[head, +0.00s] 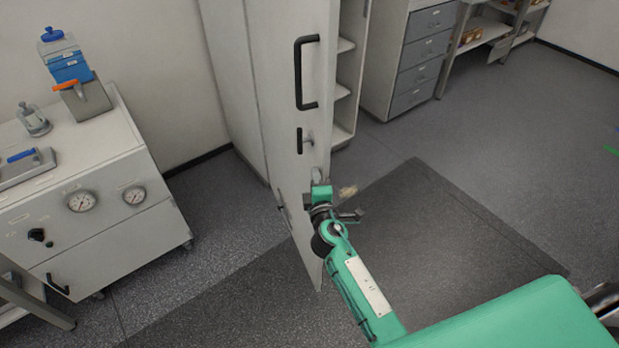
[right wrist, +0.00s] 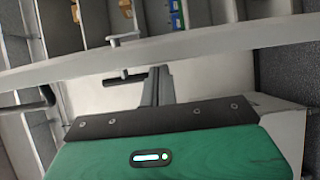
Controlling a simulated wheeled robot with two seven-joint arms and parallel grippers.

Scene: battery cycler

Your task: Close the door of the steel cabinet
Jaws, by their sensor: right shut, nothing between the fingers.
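The steel cabinet's door (head: 278,110) stands open in the head view, its tall light-grey outer face showing. A black bar handle (head: 298,72) and a smaller black latch handle (head: 299,141) sit near its free edge. My right gripper (head: 318,180) is shut and empty at the outer face, low down near that edge. In the right wrist view its fingers (right wrist: 155,82) lie against or just short of the door panel (right wrist: 205,82); I cannot tell if they touch. The open cabinet's shelves (head: 344,92) show past the door. My left gripper is out of view.
A white bench unit (head: 95,205) with gauges stands at the left, carrying a blue-capped bottle (head: 68,62). A grey drawer unit (head: 423,48) stands at the back right.

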